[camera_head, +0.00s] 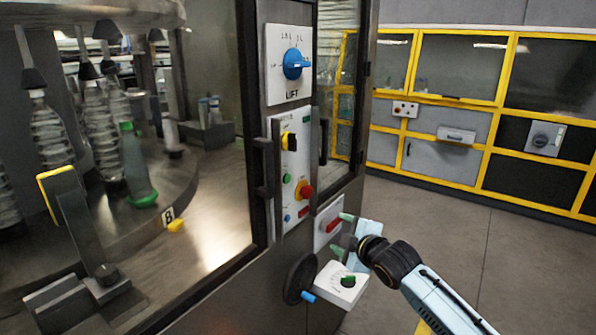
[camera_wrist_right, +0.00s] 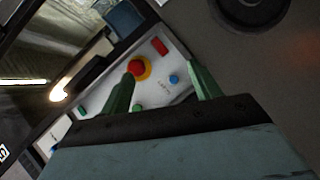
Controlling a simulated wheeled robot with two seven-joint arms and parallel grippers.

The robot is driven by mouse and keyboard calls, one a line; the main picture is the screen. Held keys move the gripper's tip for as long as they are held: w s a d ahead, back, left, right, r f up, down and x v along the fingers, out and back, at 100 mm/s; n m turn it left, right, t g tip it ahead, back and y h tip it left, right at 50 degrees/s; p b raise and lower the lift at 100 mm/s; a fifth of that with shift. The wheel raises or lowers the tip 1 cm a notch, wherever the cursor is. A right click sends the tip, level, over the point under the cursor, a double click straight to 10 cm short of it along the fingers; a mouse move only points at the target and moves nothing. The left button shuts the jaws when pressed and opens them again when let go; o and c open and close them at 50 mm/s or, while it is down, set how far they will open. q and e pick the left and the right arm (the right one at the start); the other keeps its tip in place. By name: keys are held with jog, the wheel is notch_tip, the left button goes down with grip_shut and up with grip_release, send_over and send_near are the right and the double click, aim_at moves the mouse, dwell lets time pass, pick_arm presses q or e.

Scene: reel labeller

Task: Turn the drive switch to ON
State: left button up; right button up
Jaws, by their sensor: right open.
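No label in view reads as drive, so I cannot tell which control is the drive switch. A white panel (camera_head: 291,160) on the machine's post carries a yellow-and-black switch (camera_head: 288,141), a red mushroom button (camera_head: 305,190), a green button (camera_head: 287,178) and a blue button (camera_head: 286,218). My right gripper (camera_head: 341,232) is open and empty, below and right of this panel. In the right wrist view, its green fingers (camera_wrist_right: 160,71) are spread, with the mushroom button (camera_wrist_right: 137,68) and blue button (camera_wrist_right: 174,78) showing between them, apparently beyond the tips. My left gripper is out of view.
A blue knob (camera_head: 294,64) marked LIFT sits above the panel. A red-handled plate (camera_head: 331,222) is close by my right gripper. Open floor (camera_head: 455,225) lies right.

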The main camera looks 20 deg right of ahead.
aim_at(295, 143)
jog(key=s+a+r+n+t+y, duration=0.1)
jog(key=a+r+n+t, duration=0.15)
jog(key=r, duration=0.75)
jog(key=s+a+r+n+t+y, duration=0.15)
jog(key=r+n, duration=0.25)
jog(key=r, duration=0.6)
jog(key=shift+g, duration=0.5)
jog(key=x, duration=0.8)
jog(key=a+x, duration=0.1)
jog(key=x, duration=0.4)
jog(key=shift+s+a+r, duration=0.1)
jog(key=shift+a, duration=0.05)
jog(key=shift+y+p, duration=0.3)
jog(key=shift+y, duration=0.05)
jog(key=c, duration=1)
